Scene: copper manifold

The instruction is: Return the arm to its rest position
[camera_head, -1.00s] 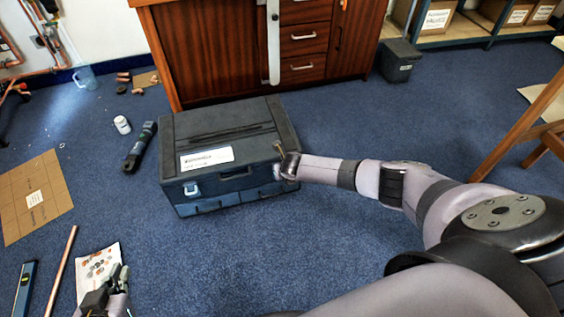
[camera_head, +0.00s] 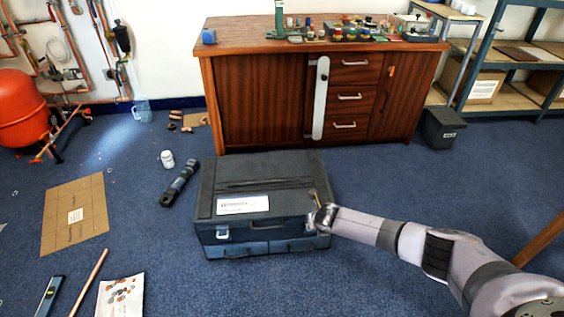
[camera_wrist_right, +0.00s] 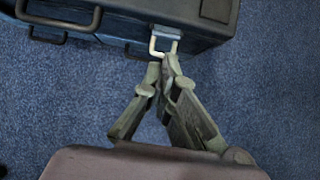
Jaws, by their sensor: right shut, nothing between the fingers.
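My right arm (camera_head: 420,245) reaches in from the right in the head view. Its gripper (camera_head: 316,198) is at the right front corner of a closed dark toolbox (camera_head: 265,172) on the carpet. In the right wrist view the fingertips (camera_wrist_right: 168,62) meet with nothing between them. They appear just beside a metal latch (camera_wrist_right: 165,42) on the toolbox; I cannot tell whether they touch it. My left gripper is out of view.
A wooden cabinet (camera_head: 262,100) stands behind the toolbox. A dark torch-like tool (camera_head: 180,184) and white pot (camera_head: 167,159) lie left of it. Cardboard (camera_head: 77,212), a copper pipe (camera_head: 90,283) and a leaflet (camera_head: 121,296) are front left. Carpet before the toolbox is clear.

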